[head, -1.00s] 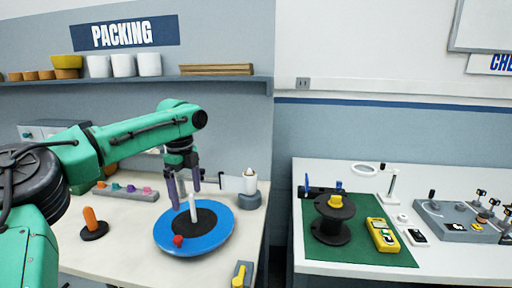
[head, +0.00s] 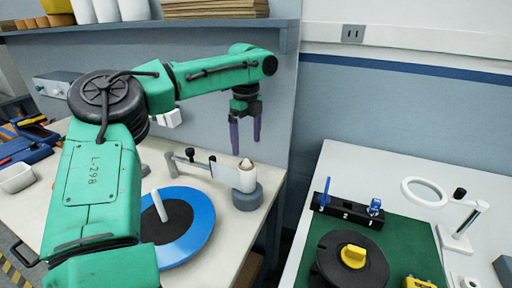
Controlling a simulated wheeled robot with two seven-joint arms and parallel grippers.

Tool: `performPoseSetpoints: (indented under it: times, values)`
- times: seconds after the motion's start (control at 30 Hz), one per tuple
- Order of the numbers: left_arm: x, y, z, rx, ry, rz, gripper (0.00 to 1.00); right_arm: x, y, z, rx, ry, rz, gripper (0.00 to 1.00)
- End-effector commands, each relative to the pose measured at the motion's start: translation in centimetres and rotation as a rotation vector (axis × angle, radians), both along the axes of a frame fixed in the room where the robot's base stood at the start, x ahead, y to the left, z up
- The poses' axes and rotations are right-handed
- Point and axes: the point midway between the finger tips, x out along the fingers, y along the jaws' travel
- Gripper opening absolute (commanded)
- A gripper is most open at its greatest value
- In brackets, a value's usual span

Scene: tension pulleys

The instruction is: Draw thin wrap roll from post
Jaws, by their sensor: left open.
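A white roll (head: 247,178), with a small brown tip showing at its top, stands upright on a grey round base (head: 247,197) near the right edge of the packing table. I take it to be the wrap roll on its post. A thin white sheet (head: 222,172) stands to its left. My left gripper (head: 246,147) points down with its two purple fingers apart and empty. In the picture it is just above the top of the roll, and no contact shows. My right gripper is not in view.
A blue turntable (head: 203,234) with a black centre and a white peg (head: 160,207) lies left of the roll, partly behind my left arm. A grey jointed holder (head: 187,160) stands close by. A gap separates this table from the white bench (head: 335,180) on the right.

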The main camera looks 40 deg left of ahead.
Motion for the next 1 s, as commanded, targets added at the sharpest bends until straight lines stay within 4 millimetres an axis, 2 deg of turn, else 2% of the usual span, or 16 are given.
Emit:
performPoseSetpoints:
  times: [0.1,0.23,0.37,0.5,0.7,0.9,0.93,1.0]
  values:
    - [-0.1,0.0,-2.4,-0.002,0.003,0.001,1.0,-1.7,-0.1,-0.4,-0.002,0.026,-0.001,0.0]
    - [-0.2,0.0,-5.6,-0.002,0.005,0.0,1.0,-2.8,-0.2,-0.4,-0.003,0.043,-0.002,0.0]
    - [-0.2,0.0,-8.7,-0.002,0.005,0.001,1.0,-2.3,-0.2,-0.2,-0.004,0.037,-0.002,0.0]
    - [-0.2,0.0,-11.6,0.0,0.004,0.001,1.0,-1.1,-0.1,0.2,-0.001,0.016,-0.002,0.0]
    - [-0.1,0.0,-13.6,-0.001,0.001,0.0,1.0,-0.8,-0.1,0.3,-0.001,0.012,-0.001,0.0]
    - [-0.1,0.0,-13.7,-0.001,0.0,0.0,1.0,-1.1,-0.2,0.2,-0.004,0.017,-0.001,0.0]
    - [-0.1,0.0,-13.7,-0.001,0.0,0.0,0.96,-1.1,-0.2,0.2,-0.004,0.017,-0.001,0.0]
    - [-0.1,0.0,-13.6,-0.001,0.0,0.0,0.69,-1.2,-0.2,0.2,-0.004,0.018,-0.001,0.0]
